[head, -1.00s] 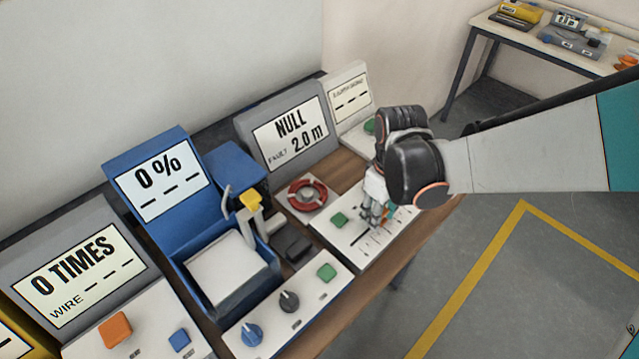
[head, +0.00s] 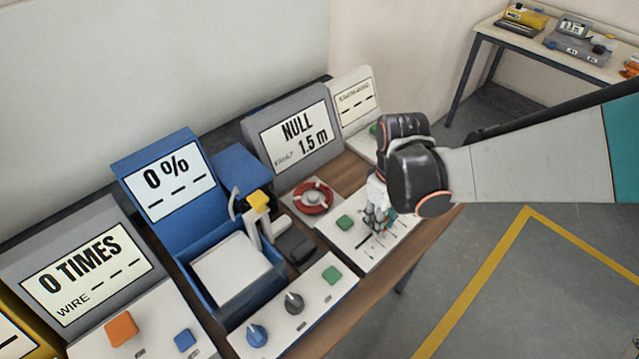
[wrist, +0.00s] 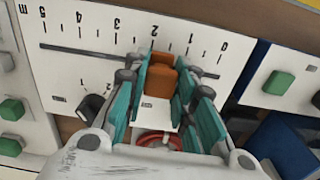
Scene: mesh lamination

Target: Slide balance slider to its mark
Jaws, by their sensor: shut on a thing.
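The slider's orange knob (wrist: 161,76) sits on a white panel with a printed scale from 0 to 5 m (wrist: 95,32). My gripper (wrist: 163,70) is shut on the knob, with teal fingers on both sides, between the 1 and 2 figures. In the head view my gripper (head: 378,222) reaches down onto the white slider panel (head: 352,243) and hides the knob. The grey display (head: 296,138) behind reads "NULL" and "FAULT 1.5 m". I cannot make out a separate target mark on the scale.
A red ring dial (head: 313,197) and a green button (head: 345,222) lie left of my gripper. A blue machine (head: 165,165) and a panel with knobs (head: 315,297) stand further left. A white display unit (head: 357,103) stands behind my gripper. Open floor lies right of the bench.

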